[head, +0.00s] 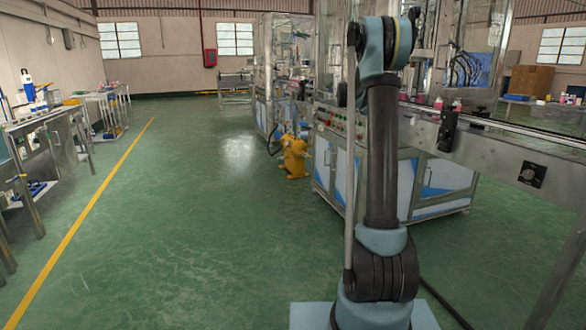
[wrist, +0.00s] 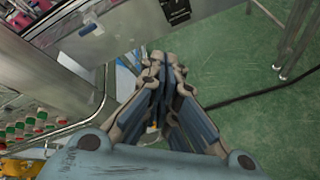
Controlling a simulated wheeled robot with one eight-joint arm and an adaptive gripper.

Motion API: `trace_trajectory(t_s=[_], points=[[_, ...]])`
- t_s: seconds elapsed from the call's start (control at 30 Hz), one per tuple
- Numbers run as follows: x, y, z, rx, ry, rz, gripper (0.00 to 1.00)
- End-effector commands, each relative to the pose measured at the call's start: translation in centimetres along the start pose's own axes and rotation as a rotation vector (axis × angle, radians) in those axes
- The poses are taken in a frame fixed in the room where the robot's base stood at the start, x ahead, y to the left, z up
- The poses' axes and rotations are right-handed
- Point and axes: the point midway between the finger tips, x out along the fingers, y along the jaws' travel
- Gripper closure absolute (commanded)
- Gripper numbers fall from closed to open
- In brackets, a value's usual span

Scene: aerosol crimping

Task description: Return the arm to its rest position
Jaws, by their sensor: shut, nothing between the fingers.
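My arm (head: 381,150) stands nearly upright in the head view, with its elbow bent at the top of the picture. My gripper (wrist: 165,68) shows in the wrist view, with its fingers together and nothing between them. It points away over the green floor beside the machine. In the head view I cannot make out the gripper.
A metal-framed machine with a conveyor (head: 510,147) stands close to my arm on the right. A yellow object (head: 294,156) sits on the floor by the machine. The floor (head: 180,230) to the left is clear.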

Motion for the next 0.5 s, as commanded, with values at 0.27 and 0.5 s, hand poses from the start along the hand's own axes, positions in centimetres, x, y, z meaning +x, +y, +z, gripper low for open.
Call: trace_trajectory(t_s=[0.27, 0.5], points=[[-4.8, -7.2, 2.5, 0.19, 0.113, -0.086, 1.0], [-8.7, -13.9, 3.8, 0.352, 0.201, -0.174, 1.0]])
